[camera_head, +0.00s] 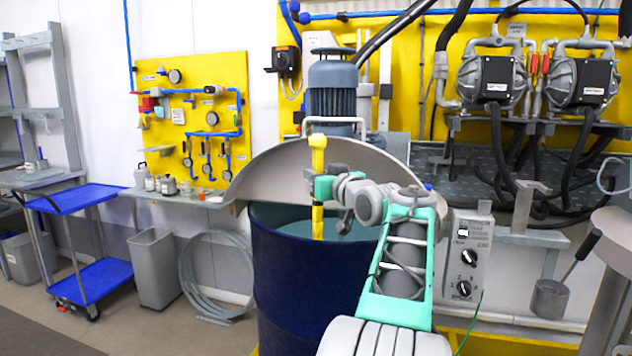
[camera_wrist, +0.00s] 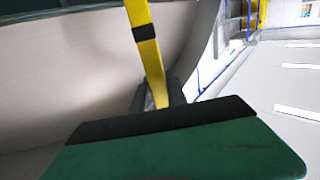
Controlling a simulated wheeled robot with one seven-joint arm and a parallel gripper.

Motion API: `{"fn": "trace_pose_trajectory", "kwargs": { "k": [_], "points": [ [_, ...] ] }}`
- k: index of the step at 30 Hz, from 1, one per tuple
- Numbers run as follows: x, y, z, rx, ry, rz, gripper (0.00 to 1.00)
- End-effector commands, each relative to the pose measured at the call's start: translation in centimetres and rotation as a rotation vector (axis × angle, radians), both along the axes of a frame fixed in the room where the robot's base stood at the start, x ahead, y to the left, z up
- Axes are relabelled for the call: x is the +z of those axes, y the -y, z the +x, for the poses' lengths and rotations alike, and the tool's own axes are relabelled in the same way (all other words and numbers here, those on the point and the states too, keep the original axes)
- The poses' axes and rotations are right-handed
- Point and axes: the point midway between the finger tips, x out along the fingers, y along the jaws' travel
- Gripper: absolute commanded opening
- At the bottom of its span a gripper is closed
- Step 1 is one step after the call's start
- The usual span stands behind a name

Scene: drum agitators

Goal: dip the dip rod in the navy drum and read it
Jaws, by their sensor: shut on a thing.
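The navy drum (camera_head: 285,285) stands in the middle of the head view with its grey lid tilted up and pale liquid (camera_head: 295,226) visible inside. The yellow dip rod (camera_head: 318,165) is upright over the drum opening. My gripper (camera_head: 322,188) is shut on the rod partway down its length. The rod's lower part reaches down inside the drum rim, in front of the liquid; I cannot tell whether its tip is in the liquid. In the wrist view the yellow rod (camera_wrist: 147,55) with a black band runs into my gripper (camera_wrist: 158,100).
The raised drum lid (camera_head: 270,172) and the grey agitator motor (camera_head: 332,92) stand close behind the rod. A control box (camera_head: 466,262) is right of my arm. A blue cart (camera_head: 88,197) and grey bin (camera_head: 155,268) are at left.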

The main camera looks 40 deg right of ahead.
Motion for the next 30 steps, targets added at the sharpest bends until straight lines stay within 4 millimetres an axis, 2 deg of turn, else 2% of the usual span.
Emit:
{"fn": "trace_pose_trajectory", "kwargs": {
  "k": [1,30],
  "points": [
    [1.9,0.0,0.0,0.000,0.002,-0.004,0.00],
    [19.9,0.0,0.0,0.000,0.000,-0.002,0.00]
  ]
}}
